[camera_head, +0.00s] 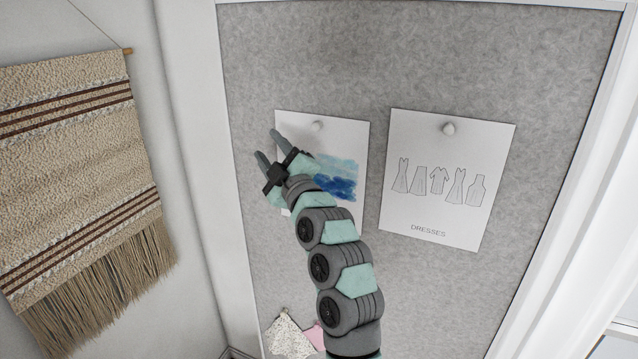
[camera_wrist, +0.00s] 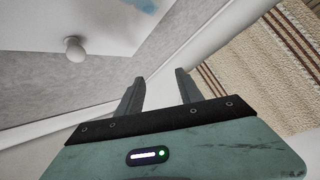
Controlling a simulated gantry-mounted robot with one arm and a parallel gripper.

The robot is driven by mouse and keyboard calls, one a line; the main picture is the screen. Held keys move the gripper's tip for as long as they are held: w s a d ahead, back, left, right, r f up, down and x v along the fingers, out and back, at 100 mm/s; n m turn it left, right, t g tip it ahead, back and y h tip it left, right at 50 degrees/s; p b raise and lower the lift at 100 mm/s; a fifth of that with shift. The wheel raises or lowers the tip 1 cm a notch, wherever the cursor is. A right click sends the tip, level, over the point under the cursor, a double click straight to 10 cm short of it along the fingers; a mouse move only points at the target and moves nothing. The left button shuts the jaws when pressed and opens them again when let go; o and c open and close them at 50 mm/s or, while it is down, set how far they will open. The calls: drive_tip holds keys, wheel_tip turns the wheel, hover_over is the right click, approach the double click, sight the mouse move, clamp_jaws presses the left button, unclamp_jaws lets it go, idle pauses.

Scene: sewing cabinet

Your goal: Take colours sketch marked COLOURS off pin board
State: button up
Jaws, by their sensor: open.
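The sketch (camera_head: 352,142) is a white sheet with blue paint patches, pinned on the left of the pin board. My arm covers its lower left part, and no COLOURS label is readable. A pale round pin (camera_head: 317,126) holds it near the top. In the wrist view, the sheet (camera_wrist: 105,20) and a pin (camera_wrist: 73,48) show at the upper left. My gripper (camera_head: 268,145) is open and empty at the sheet's upper left edge. In the wrist view, its two fingers (camera_wrist: 160,78) point past the board's side, away from the pin.
The grey pin board (camera_head: 345,60) has a white frame. A DRESSES sheet (camera_head: 445,190) hangs under its own pin (camera_head: 448,129) to the right. Fabric swatches (camera_head: 288,338) are at the bottom. A woven wall hanging (camera_head: 75,165) is at the left. The upper board is clear.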

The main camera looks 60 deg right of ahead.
sight(318, 128)
drive_tip(key=s+d+r+n+g+y+b, duration=0.1)
drive_tip(key=s+r+n+g+y, duration=0.2)
drive_tip(key=s, duration=0.5)
drive_tip(key=s+d+r+n+g+b, duration=0.1)
drive_tip(key=s+r+n+b, duration=0.15)
drive_tip(key=s+n, duration=0.45)
drive_tip(key=shift+m, duration=0.5)
drive_tip(key=p+x, duration=0.1)
drive_tip(key=x, duration=0.1)
drive_tip(key=p+x, duration=0.1)
drive_tip(key=x, duration=0.2)
drive_tip(key=shift+s+d+r+p, duration=0.1)
drive_tip(key=shift+s+d+p, duration=0.1)
drive_tip(key=shift+d+p, duration=0.1)
drive_tip(key=p+x, duration=0.1)
drive_tip(key=x, duration=0.2)
drive_tip(key=shift+w+d, duration=0.15)
drive_tip(key=shift+d, duration=0.05)
drive_tip(key=shift+w+d+f, duration=0.25)
drive_tip(key=shift+f, duration=0.05)
clamp_jaws()
